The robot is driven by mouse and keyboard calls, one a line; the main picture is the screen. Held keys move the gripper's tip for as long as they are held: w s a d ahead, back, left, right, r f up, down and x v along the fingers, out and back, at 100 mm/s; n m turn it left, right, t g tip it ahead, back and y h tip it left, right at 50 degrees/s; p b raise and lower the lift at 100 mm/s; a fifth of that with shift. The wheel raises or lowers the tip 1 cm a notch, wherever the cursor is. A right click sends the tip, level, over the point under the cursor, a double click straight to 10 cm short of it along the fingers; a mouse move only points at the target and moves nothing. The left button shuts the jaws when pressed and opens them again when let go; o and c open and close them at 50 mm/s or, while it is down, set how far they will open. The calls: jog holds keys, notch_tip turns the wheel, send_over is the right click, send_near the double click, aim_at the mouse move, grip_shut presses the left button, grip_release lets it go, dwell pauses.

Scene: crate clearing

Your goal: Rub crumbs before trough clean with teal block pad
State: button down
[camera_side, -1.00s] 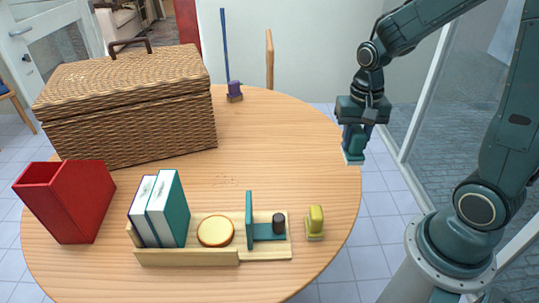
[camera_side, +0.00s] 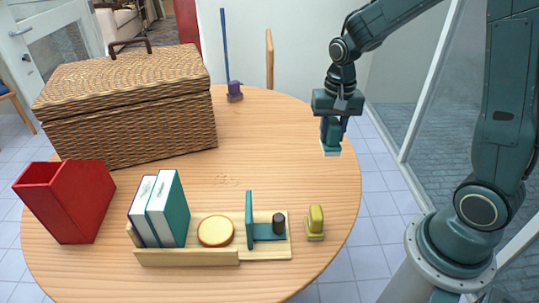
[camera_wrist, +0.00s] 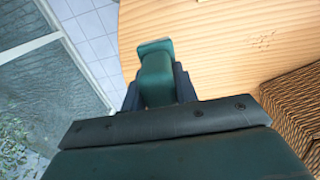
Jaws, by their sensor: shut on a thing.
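My gripper (camera_side: 333,130) is shut on the teal block pad (camera_side: 331,138), which has a pale underside. It holds the pad over the right part of the table, and I cannot tell how far above the top. The wrist view also shows the teal pad (camera_wrist: 156,75) between the fingers. The crumbs (camera_side: 228,181) are a small scatter of brown specks behind the trough, left of my gripper. They also show in the wrist view (camera_wrist: 263,41). The wooden trough (camera_side: 190,257) holds two books, a round yellow-topped tin, a teal bookend and a dark cylinder.
A wicker basket (camera_side: 130,115) stands at the back left. A red box (camera_side: 62,205) stands at the left. A yellow block pad (camera_side: 315,222) stands right of the trough. A purple block with a tall blue handle (camera_side: 234,90) is at the back. Bare table (camera_side: 270,150) lies between my gripper and the crumbs.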

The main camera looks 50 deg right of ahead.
jog(key=w+a+f, duration=0.3)
jog(key=w, duration=0.5)
jog(key=w+a+f, duration=0.3)
jog(key=w+f, duration=0.1)
jog(key=w, duration=0.4)
jog(key=w+a+f, duration=0.4)
jog(key=w, duration=0.3)
jog(key=shift+w+f, duration=0.25)
jog(key=shift+w, duration=0.15)
jog(key=shift+a, duration=0.1)
